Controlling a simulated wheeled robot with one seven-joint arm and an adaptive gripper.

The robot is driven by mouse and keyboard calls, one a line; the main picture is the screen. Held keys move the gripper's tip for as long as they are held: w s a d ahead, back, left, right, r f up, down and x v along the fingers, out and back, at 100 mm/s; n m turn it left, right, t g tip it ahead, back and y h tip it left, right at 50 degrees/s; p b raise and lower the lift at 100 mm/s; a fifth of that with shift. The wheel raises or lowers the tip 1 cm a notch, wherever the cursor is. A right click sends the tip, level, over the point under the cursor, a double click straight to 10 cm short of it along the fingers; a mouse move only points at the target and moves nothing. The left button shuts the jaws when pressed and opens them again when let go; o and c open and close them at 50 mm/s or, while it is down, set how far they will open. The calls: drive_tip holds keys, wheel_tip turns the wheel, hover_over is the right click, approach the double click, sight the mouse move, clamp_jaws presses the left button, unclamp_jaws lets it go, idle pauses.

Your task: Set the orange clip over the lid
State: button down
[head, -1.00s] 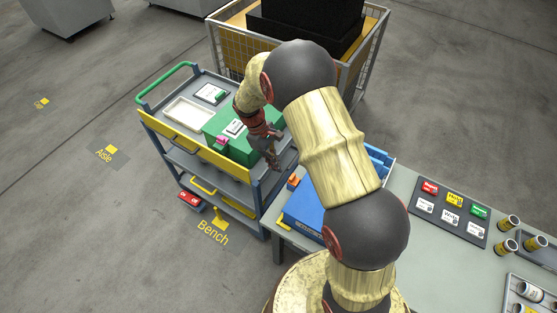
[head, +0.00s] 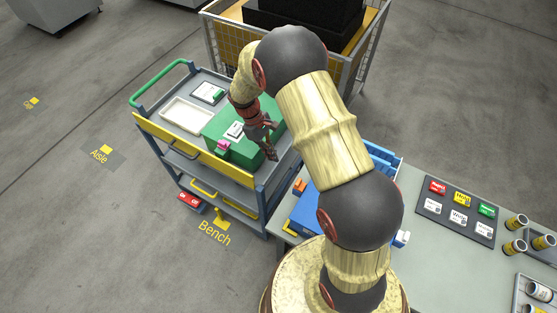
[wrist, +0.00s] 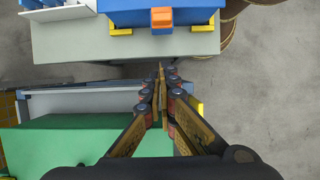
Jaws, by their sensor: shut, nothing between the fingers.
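The orange clip (head: 299,187) is a small block at the edge of a blue box (head: 305,210) on the grey bench. In the wrist view the clip (wrist: 161,17) shows at the near edge of the blue box's flat top (wrist: 190,14). I cannot tell whether this top is a separate lid, or how the clip sits on it. My gripper (head: 272,154) is over the right end of the cart, apart from the clip. In the wrist view its fingers (wrist: 162,80) are closed together and empty. My arm hides part of the blue box.
The cart (head: 190,150) beside the bench carries a green box (head: 245,150) with a pink clip (head: 223,146), and a white tray (head: 187,114). A dark label board (head: 456,212) lies on the bench (head: 430,260). A mesh cage (head: 228,42) stands behind.

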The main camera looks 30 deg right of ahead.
sight(300, 185)
drive_tip(key=s+d+f+p, duration=0.1)
drive_tip(key=s+d+f, duration=0.3)
drive_tip(key=s+f, duration=0.2)
drive_tip(key=shift+f, duration=0.95)
drive_tip(key=shift+s+d, duration=0.35)
drive_tip(key=shift+s, duration=0.25)
drive_tip(key=shift+s+d, duration=0.35)
drive_tip(key=shift+s, duration=0.25)
